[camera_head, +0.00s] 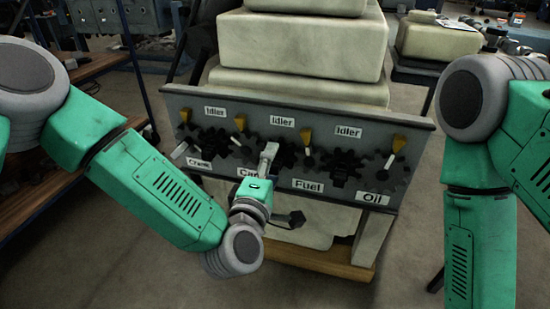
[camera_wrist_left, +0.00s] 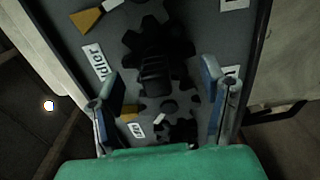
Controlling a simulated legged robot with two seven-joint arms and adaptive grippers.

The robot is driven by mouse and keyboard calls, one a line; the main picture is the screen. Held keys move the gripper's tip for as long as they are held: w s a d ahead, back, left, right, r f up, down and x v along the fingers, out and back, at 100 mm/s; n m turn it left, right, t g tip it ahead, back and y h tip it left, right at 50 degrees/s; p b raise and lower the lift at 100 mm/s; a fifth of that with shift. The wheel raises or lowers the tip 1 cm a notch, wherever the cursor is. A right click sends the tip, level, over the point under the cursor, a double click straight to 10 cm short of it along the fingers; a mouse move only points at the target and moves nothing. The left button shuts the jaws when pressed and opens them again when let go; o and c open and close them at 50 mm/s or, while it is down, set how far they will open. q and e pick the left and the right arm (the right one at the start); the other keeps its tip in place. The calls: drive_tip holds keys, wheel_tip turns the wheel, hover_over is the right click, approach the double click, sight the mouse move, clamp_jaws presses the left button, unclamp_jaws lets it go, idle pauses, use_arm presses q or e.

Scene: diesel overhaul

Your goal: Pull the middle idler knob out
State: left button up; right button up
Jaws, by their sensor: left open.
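A grey panel (camera_head: 330,118) carries dark gears, white labels and several yellow knobs. Three labels read Idler; one yellow knob (camera_head: 307,136) is right of the middle Idler label (camera_head: 283,122) and another (camera_head: 240,122) is left of it. I cannot tell which is the middle idler knob. My left gripper (camera_head: 269,158) is in front of the panel's lower middle, hiding part of the Cam label. In the left wrist view its fingers (camera_wrist_left: 163,100) are apart and empty, with a dark gear (camera_wrist_left: 155,75) beyond them. A yellow knob (camera_wrist_left: 88,20) shows at upper left.
The panel stands before a pale engine block (camera_head: 300,45) on a wooden base (camera_head: 320,262). A shelf (camera_head: 90,150) is at left and a table (camera_head: 420,72) at upper right. The floor in front is clear. My right arm hangs at right.

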use_arm(q)
drive_tip(key=shift+d, duration=0.45)
drive_tip(key=c, duration=0.4)
drive_tip(key=shift+d, duration=0.15)
clamp_jaws()
drive_tip(key=shift+s+a, duration=0.1)
drive_tip(key=shift+a, duration=0.2)
drive_tip(key=shift+p+v, duration=0.3)
drive_tip(key=shift+v, duration=0.6)
drive_tip(key=shift+c, duration=1.4)
unclamp_jaws()
drive_tip(key=shift+a+f, duration=0.1)
drive_tip(key=shift+a, duration=0.05)
drive_tip(key=o, duration=0.7)
drive_tip(key=shift+a, duration=0.1)
use_arm(e)
drive_tip(key=shift+d+r, duration=0.15)
drive_tip(key=shift+r, duration=0.05)
